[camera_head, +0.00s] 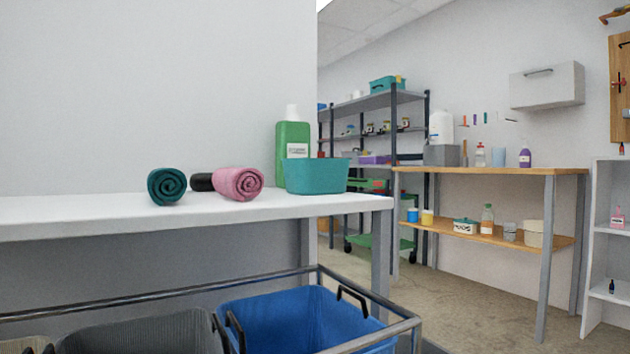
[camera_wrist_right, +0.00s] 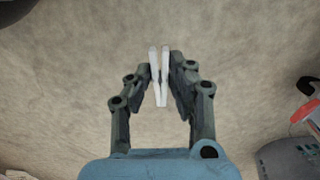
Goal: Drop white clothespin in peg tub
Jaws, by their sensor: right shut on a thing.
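In the right wrist view, my right gripper (camera_wrist_right: 160,88) is shut on a white clothespin (camera_wrist_right: 159,80). The clothespin sits between the two fingertips, with its legs pointing away from the wrist. Bare floor shows behind it. In the head view, a teal tub (camera_head: 317,175) stands at the right end of the white table; it may be the peg tub, but its inside is hidden. Neither gripper shows in the head view. My left gripper is not in either view.
A green bottle (camera_head: 293,155) stands behind the teal tub. Rolled teal (camera_head: 167,187) and pink (camera_head: 239,184) towels lie on the white table (camera_head: 95,211). A cart with a blue bin (camera_head: 290,312) and a grey bin (camera_head: 140,335) stands in front of the table.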

